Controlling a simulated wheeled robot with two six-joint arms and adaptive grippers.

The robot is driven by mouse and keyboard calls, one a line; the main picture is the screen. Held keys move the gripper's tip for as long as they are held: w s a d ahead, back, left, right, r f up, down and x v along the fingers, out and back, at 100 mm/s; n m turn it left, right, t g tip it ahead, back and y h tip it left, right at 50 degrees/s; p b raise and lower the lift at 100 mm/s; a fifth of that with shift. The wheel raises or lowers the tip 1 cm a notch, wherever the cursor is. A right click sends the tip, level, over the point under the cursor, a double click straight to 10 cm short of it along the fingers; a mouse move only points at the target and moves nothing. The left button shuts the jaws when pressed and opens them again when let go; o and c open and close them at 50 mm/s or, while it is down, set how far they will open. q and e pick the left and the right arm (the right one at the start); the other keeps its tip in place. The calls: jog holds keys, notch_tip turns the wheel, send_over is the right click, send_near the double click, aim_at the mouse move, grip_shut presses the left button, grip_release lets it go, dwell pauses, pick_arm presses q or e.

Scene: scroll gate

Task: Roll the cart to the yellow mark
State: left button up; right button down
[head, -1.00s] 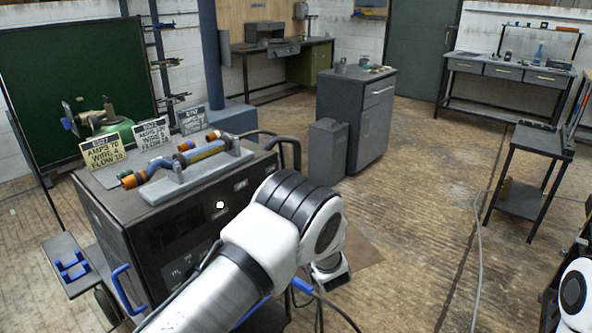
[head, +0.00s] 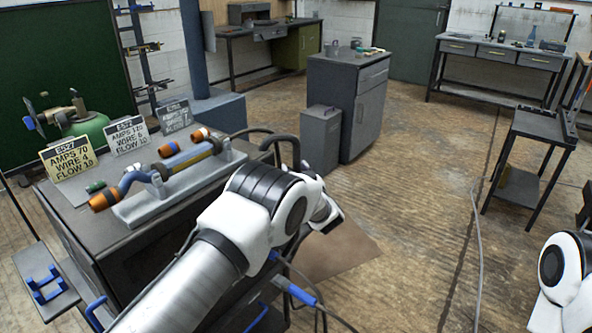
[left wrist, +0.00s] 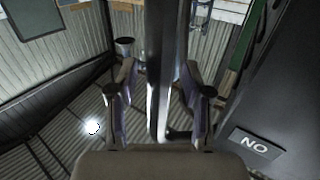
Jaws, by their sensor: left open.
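The cart looks to be the dark cabinet (head: 85,240) at the left of the head view, with a black handle (head: 287,146) at its right end. My left gripper is open in the left wrist view (left wrist: 158,82). A dark upright bar (left wrist: 159,45) shows between its fingers; I cannot tell whether they touch it. A dark panel (left wrist: 265,110) marked "NO" stands at right there. In the head view my left arm crosses in front of the cabinet and its fingers are hidden. My right gripper is out of frame. No yellow mark shows.
The cabinet carries several placards (head: 125,136) and a grey fixture with a pipe (head: 150,205). A grey bin (head: 320,140) and tool cabinet (head: 350,100) stand behind. A small black table (head: 535,130) is at right. A cable (head: 478,240) lies on otherwise open floor (head: 420,200).

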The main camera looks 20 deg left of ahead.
pick_arm(q)
jog(key=shift+s+d+r, duration=0.1)
jog(key=shift+d+r, duration=0.05)
jog(key=shift+r, duration=0.05)
jog(key=shift+f, duration=0.1)
grip_shut()
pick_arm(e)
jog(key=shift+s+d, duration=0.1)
pick_arm(q)
jog(key=shift+a, duration=0.25)
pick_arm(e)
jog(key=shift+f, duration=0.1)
